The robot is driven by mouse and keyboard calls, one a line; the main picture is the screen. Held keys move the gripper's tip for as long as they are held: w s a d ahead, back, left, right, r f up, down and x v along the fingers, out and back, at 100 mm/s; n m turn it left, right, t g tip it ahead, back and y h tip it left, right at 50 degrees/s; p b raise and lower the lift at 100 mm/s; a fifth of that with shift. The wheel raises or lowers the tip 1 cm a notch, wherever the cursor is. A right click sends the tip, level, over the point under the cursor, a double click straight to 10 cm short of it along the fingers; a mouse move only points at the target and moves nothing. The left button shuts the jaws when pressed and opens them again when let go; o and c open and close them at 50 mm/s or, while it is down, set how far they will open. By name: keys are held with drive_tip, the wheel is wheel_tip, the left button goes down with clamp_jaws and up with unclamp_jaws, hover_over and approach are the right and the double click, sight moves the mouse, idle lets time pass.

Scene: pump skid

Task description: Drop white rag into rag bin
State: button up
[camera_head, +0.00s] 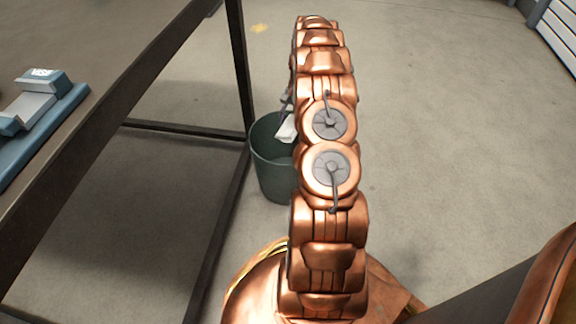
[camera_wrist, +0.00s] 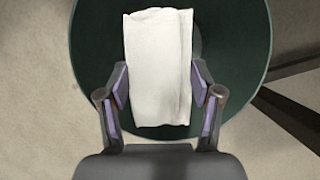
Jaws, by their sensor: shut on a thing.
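The white rag (camera_wrist: 158,65) is a folded, oblong cloth in the wrist view. My gripper (camera_wrist: 159,92) is shut on it, with one finger pad on each side edge. The rag bin is a dark green round bin (camera_wrist: 240,50) behind the rag in the wrist view, and the rag lies over the bin's opening there. In the head view the bin (camera_head: 272,178) stands on the floor beside the table leg, partly hidden by my arm. A bit of the white rag (camera_head: 287,129) shows at the bin's opening. I cannot tell its exact height against the rim.
A dark-framed table (camera_head: 110,85) stands at the left, with a blue and grey vise (camera_head: 40,100) on it. Its leg (camera_head: 240,70) and low crossbar (camera_head: 185,130) are close to the bin. The concrete floor (camera_head: 450,130) at the right is clear.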

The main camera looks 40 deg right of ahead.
drive_tip(key=shift+f+b, duration=0.6)
drive_tip(key=shift+f, duration=0.75)
drive_tip(key=o, duration=1.2)
drive_tip(key=shift+c, duration=0.2)
drive_tip(key=v, duration=1.1)
drive_tip(key=shift+r, duration=0.5)
